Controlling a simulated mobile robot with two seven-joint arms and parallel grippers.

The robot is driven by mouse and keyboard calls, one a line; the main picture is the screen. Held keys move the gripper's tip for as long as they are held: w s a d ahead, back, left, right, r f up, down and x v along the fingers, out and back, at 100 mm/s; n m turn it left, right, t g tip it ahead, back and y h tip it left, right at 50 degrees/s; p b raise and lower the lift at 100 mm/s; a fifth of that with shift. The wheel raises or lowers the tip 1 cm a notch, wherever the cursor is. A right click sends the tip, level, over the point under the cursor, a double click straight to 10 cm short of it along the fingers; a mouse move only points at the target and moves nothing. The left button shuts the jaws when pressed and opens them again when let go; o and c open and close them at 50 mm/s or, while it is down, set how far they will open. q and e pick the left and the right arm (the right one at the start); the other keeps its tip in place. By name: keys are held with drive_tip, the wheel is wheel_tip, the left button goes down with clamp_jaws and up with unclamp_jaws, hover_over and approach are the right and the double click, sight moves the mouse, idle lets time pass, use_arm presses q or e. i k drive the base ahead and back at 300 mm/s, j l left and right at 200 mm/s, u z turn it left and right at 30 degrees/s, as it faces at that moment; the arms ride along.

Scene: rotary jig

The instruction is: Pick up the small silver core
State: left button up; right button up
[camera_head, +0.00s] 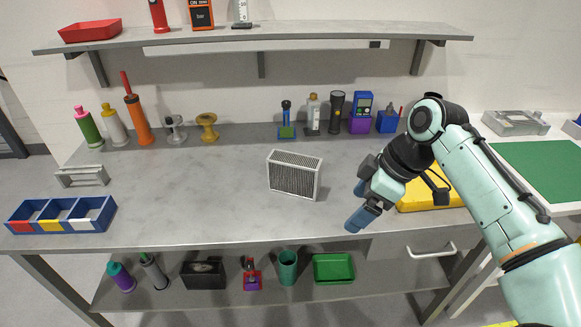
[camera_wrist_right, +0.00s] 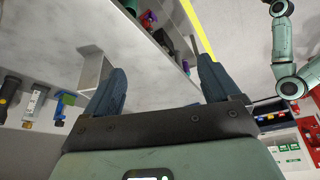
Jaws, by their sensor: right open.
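A small silver spool-shaped piece (camera_head: 175,129) stands at the back of the grey bench, left of a similar yellow spool. A silver finned block (camera_head: 293,175) stands upright mid-bench. I cannot tell for sure which of these two is the core. My right gripper (camera_head: 358,203) is open and empty near the bench's front edge, right of the finned block and apart from it. Its two blue fingers also show spread in the right wrist view (camera_wrist_right: 160,72), with nothing between them. My left gripper is in neither view.
A yellow case (camera_head: 430,190) lies behind my right wrist. A blue bin with compartments (camera_head: 62,214) sits at the bench's left front, by a silver frame (camera_head: 82,176). Bottles and tools line the back. An upper shelf (camera_head: 250,37) overhangs. The left-middle bench is clear.

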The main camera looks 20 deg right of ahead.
sight(297, 176)
drive_tip(key=i, duration=0.85)
